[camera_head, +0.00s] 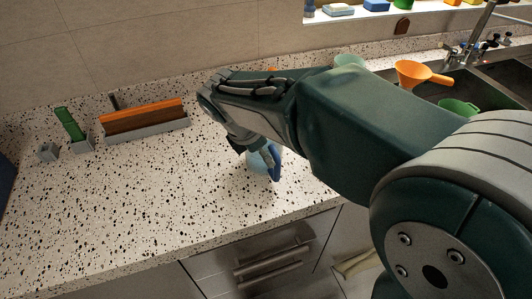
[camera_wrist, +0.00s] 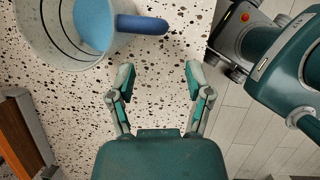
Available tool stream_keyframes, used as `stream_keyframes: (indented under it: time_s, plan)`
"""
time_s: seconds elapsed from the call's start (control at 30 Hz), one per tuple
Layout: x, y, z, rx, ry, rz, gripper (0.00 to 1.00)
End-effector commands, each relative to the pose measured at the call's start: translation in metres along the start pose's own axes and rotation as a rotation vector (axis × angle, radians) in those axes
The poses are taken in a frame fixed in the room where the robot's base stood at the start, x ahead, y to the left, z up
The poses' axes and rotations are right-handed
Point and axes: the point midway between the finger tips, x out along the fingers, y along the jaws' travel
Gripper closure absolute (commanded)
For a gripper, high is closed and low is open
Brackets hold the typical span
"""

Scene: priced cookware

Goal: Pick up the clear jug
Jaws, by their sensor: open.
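In the wrist view the clear jug (camera_wrist: 45,30) is at the upper left, cut off by the top edge. It is translucent with dark lines, and something light blue shows inside or through it. Its blue handle (camera_wrist: 143,24) points right, ahead of my gripper (camera_wrist: 159,76). My gripper is open and empty, its fingers apart and short of the handle. In the head view my arm hides most of the jug; a blue part (camera_head: 274,161) shows beside my gripper (camera_head: 255,153).
On the speckled counter (camera_head: 140,200) stand an orange-and-brown block in a grey holder (camera_head: 145,121) and a green item (camera_head: 69,124). The front left counter is clear.

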Motion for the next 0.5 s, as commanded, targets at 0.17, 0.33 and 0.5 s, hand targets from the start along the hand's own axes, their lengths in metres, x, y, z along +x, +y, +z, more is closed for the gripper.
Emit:
stream_keyframes:
  time_s: [0.17, 0.33, 0.5]
  plan:
    - [0.011, 0.004, -0.004, -0.049, -0.010, -0.006, 0.35]
    - [0.039, 0.003, -0.003, -0.047, -0.009, -0.007, 0.35]
    - [0.056, 0.003, -0.004, -0.044, -0.009, -0.005, 0.35]
